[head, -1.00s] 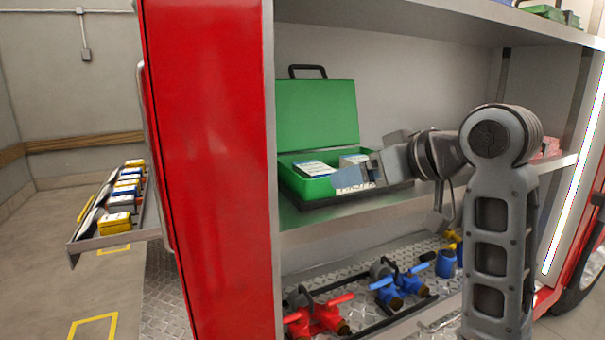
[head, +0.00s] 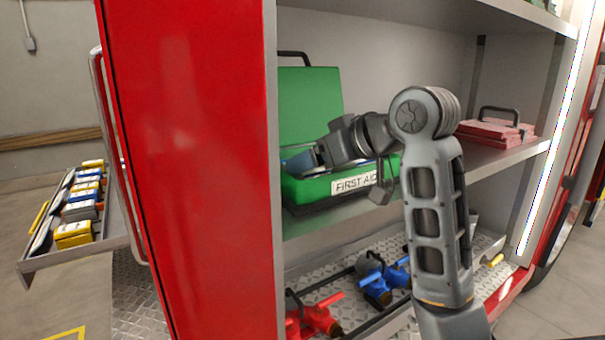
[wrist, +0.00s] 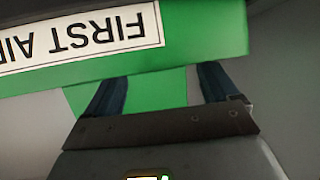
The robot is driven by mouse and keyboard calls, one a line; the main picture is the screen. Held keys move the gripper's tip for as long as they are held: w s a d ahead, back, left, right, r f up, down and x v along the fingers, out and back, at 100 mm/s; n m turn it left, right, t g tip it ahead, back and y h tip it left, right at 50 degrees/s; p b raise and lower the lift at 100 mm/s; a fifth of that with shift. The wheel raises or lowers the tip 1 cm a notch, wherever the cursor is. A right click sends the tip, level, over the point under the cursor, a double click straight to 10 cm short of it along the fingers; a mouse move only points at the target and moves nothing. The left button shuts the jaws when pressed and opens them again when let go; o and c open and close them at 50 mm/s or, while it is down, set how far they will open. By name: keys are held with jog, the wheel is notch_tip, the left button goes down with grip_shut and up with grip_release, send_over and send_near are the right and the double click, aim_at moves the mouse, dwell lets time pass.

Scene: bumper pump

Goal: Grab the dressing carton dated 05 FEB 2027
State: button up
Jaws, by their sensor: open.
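The green first aid box (head: 311,192) stands open on the middle shelf, its lid (head: 311,110) raised against the back. Its front wall with the label also fills the top of the wrist view (wrist: 200,35). My gripper (head: 297,162) is at the box's left part in the head view, its fingers pointing left. In the wrist view my gripper (wrist: 158,85) has its two dark blue fingers apart with only green between them. The cartons in the box are mostly hidden behind my gripper and wrist. No carton date can be read.
A tray (head: 112,245) at the left holds several yellow, blue and grey packs. The red cabinet panel (head: 190,170) stands close left of the box. Red valves (head: 318,315) and blue valves (head: 380,278) sit below. A red case (head: 495,132) lies right on the shelf (head: 500,158).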

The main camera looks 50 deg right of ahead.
jog(key=shift+x, duration=1.55)
jog(key=shift+f, duration=0.1)
jog(key=c, duration=0.9)
